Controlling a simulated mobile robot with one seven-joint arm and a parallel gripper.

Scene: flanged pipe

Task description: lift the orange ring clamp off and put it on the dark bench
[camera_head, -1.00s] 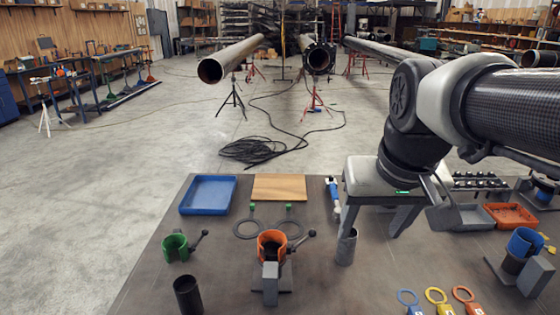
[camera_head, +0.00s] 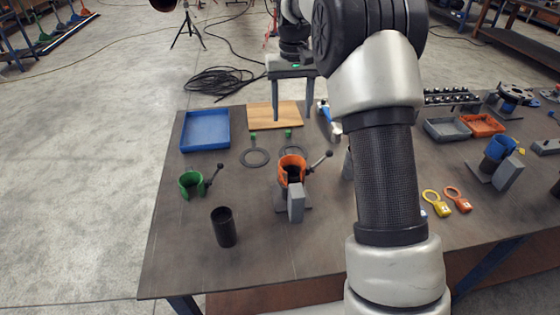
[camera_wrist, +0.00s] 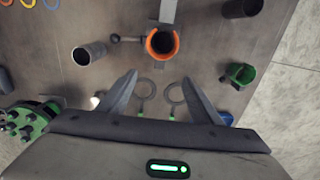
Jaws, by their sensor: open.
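The orange ring clamp (camera_head: 292,166) sits around a dark upright pipe on a grey stand (camera_head: 296,203), with its handle (camera_head: 321,160) pointing right and up. It also shows in the wrist view (camera_wrist: 162,43), from above, beyond my fingertips. The dark bench (camera_head: 170,250) bears all of this. My gripper (camera_head: 291,112) is open and empty, fingers pointing down, above the far part of the bench near the wooden board. In the wrist view its two fingers (camera_wrist: 165,85) are spread wide with nothing between them.
A green clamp (camera_head: 192,184) and a dark pipe (camera_head: 224,227) stand left of the orange clamp. A blue tray (camera_head: 205,130), a wooden board (camera_head: 275,115) and flat grey rings (camera_head: 255,157) lie behind. A blue clamp (camera_head: 499,148) stands right. The bench's front left is clear.

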